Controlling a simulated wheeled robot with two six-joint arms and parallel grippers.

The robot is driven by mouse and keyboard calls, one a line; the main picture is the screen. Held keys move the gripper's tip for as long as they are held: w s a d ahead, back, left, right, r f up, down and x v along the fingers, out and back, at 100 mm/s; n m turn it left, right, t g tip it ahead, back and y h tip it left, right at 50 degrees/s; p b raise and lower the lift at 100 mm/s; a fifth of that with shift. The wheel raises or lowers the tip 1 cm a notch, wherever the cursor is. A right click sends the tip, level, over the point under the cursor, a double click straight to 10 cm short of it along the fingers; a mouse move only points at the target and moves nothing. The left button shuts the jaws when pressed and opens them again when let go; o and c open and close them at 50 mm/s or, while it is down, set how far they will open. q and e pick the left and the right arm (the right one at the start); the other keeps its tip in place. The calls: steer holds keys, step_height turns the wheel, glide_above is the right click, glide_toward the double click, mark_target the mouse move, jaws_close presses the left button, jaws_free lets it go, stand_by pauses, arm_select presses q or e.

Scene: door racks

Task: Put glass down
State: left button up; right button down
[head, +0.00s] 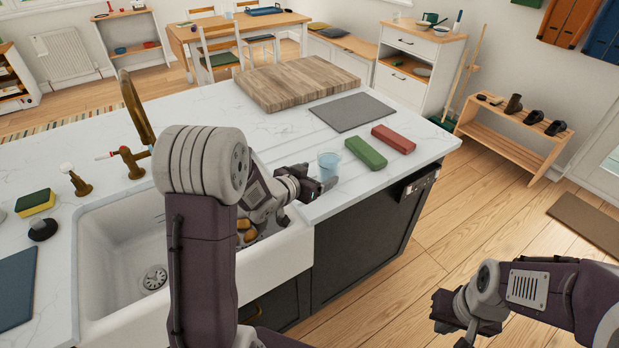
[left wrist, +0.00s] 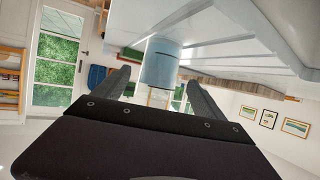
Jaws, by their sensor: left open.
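The light blue glass (head: 329,161) appears upright at the counter's edge, just right of the sink. My left gripper (head: 325,184) is low beside it on the near side. In the left wrist view, which is turned over, the glass (left wrist: 162,62) is ahead of the open fingers (left wrist: 159,80), roughly centred between them, with a gap on each side. The glass's base meets the pale counter there. My right gripper (head: 466,322) hangs over the floor at lower right, away from the counter; its jaw opening is not clear.
A green block (head: 366,153) and a red block (head: 394,138) lie right of the glass. A grey mat (head: 353,112) and wooden board (head: 298,82) lie behind. The white sink (head: 112,262) is left, with brown items inside. A brass tap (head: 135,115) stands behind the sink.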

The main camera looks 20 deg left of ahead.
arm_select(q)
steer(key=v, duration=0.5)
steer(key=shift+r, duration=0.1)
